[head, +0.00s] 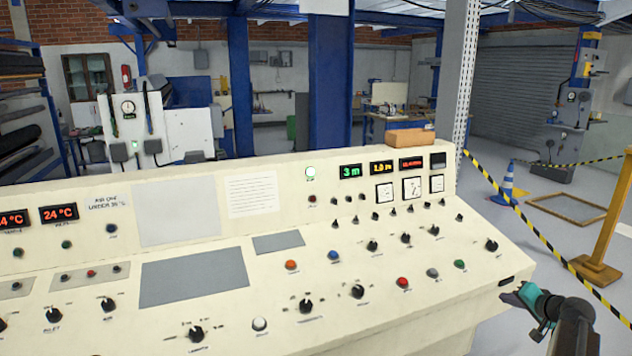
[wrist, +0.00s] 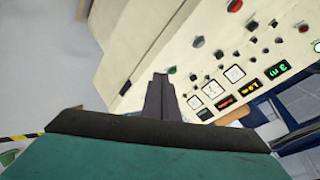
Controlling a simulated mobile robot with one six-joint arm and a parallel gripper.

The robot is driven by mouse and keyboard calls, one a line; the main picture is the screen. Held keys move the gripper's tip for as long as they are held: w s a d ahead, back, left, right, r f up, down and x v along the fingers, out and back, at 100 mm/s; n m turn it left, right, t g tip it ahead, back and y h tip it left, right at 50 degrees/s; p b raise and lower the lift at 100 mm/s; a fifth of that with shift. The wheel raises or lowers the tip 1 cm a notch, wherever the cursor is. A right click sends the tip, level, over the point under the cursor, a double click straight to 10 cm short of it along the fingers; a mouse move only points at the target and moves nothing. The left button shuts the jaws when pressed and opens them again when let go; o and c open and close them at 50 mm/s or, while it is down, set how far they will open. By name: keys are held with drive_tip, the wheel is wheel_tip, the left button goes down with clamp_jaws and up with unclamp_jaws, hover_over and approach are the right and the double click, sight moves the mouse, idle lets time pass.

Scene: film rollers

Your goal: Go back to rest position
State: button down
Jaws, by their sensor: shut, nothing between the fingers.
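My gripper (head: 519,296) shows at the lower right of the head view, teal and black, just off the right end of the cream control console (head: 400,325). Its fingers are shut with nothing between them. In the wrist view the closed dark fingers (wrist: 158,95) point up the picture toward the console's side (wrist: 135,40). The fingers look apart from the console's buttons and knobs. Part of my arm shows at the lower right edge of the head view.
A brown box (head: 410,138) sits on the console top.

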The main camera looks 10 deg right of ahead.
drive_tip(key=w+a+f+n+g+y, duration=0.1)
drive_tip(key=w+a+f+y, duration=0.15)
drive_tip(key=a+f, duration=0.65)
drive_tip(key=w+a+f+n+g+y, duration=0.1)
drive_tip(key=w+a+f, duration=0.4)
drive_tip(key=a, duration=0.7)
drive_tip(key=s+a+f+n+g+y, duration=0.1)
drive_tip(key=s+a+f+n+g, duration=0.15)
drive_tip(key=a+f, duration=0.65)
drive_tip(key=s+a+f+n+g+y, duration=0.15)
drive_tip(key=s+a+f, duration=0.35)
drive_tip(key=a, duration=0.6)
drive_tip(key=s+a+f+n+g+h, duration=0.1)
drive_tip(key=s+a+f+n+g, duration=0.15)
drive_tip(key=s+a+f, duration=0.6)
drive_tip(key=s+a+f+n+g, duration=0.1)
drive_tip(key=s+a+f+g, duration=0.4)
drive_tip(key=s, duration=0.6)
drive_tip(key=s+d+f+g+h, duration=0.1)
drive_tip(key=s+g+h, duration=0.1)
drive_tip(key=s, duration=0.6)
drive_tip(key=s+d+f+n+g+h, duration=0.1)
drive_tip(key=s+d+f+g+h, duration=0.1)
drive_tip(key=s, duration=0.7)
